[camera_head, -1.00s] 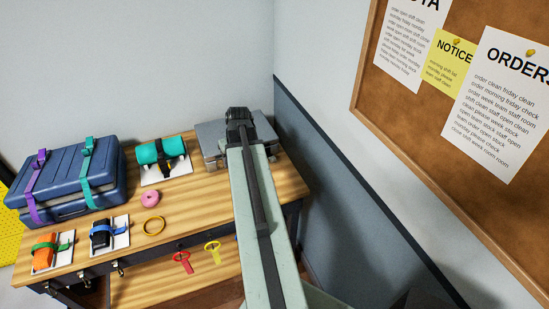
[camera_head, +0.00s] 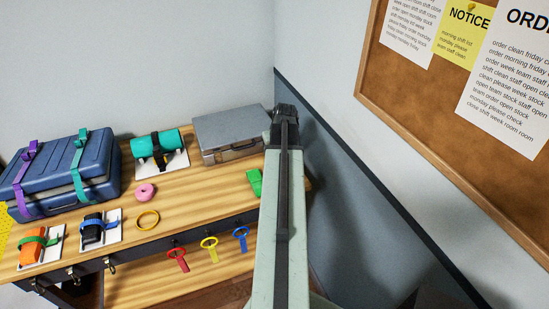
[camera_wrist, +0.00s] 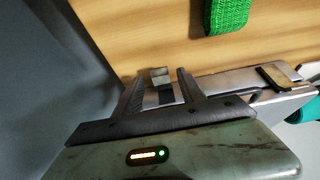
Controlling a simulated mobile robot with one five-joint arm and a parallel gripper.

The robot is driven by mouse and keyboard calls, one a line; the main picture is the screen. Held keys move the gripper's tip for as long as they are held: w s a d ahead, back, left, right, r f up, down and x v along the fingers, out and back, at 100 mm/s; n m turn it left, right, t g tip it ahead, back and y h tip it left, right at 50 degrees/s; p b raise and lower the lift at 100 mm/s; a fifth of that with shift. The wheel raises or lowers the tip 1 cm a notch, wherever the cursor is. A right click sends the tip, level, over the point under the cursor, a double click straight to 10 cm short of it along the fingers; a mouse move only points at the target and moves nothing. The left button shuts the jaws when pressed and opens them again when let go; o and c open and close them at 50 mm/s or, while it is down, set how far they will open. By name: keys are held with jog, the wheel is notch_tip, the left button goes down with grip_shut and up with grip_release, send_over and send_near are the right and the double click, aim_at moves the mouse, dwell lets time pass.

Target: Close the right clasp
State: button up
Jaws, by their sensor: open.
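The grey metal case (camera_head: 222,127) lies shut at the back right of the wooden table. Its front edge and handle (camera_wrist: 278,75) show in the wrist view. A small metal plate (camera_wrist: 160,76), which looks like the right clasp, sticks out by the case's end in the wrist view. My gripper (camera_wrist: 158,88) is open, with one finger on each side of that plate in the picture; I cannot tell if they touch it. In the head view my gripper (camera_head: 285,110) is at the case's right end, and my arm hides the clasp there.
A green strap (camera_wrist: 228,14) lies on the table near the case. A wall stands close on the right. Colored tags hang at the front edge.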

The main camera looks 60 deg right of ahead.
jog(key=shift+w+d+f, duration=0.1)
jog(key=shift+w+f, duration=0.05)
jog(key=shift+f, duration=0.35)
jog(key=shift+r, duration=0.15)
grip_shut()
dwell(0.9)
